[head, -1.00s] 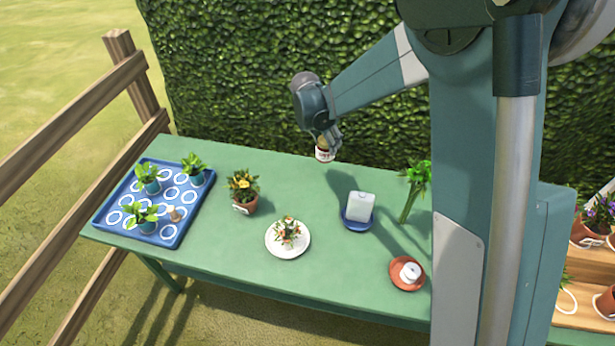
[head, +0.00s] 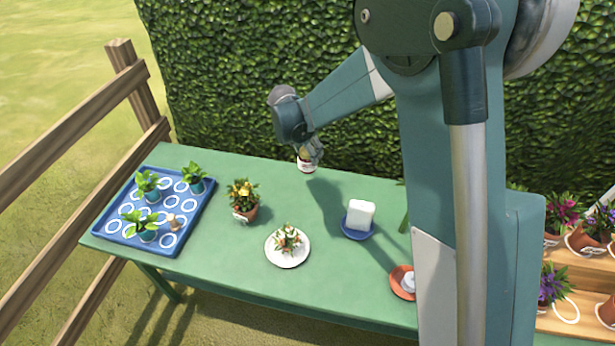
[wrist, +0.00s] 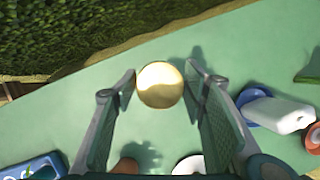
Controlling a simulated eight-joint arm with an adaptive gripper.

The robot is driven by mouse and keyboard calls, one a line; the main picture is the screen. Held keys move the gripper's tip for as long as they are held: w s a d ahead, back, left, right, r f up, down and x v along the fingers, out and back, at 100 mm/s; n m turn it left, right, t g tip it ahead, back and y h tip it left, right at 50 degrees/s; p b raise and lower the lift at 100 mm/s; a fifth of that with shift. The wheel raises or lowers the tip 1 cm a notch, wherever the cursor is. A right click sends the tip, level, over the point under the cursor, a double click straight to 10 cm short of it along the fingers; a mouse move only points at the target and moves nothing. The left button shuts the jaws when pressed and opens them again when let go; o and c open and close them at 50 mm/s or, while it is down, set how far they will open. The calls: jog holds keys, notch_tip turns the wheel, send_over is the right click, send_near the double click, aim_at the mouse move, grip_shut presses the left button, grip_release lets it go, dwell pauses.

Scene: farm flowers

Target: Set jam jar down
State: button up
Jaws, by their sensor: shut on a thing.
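The jam jar (head: 306,165) hangs upright under my gripper (head: 310,151) in the head view, toward the back of the green table (head: 325,282). It has a pale label. In the wrist view its round gold lid (wrist: 160,85) sits between the two fingers of my gripper (wrist: 163,88). My gripper is shut on the jar. The jar looks close above the tabletop, but I cannot tell whether it touches.
A potted yellow flower (head: 243,197), a small plant on a white plate (head: 272,254) and a white block (head: 359,214) on a blue dish (head: 351,232) stand nearby. A blue tray (head: 104,229) with seedlings is at left. An orange dish (head: 398,291) is at right.

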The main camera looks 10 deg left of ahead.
aim_at(303, 160)
jog(key=shift+f+b, duration=0.35)
jog(key=shift+f, duration=2.3)
jog(key=shift+f+b, duration=0.3)
jog(key=shift+f, duration=1.6)
jog(key=shift+f, duration=0.15)
jog(key=o, duration=1.2)
jog(key=shift+p+v, duration=0.8)
jog(key=shift+v, duration=5.4)
jog(key=shift+d, duration=0.1)
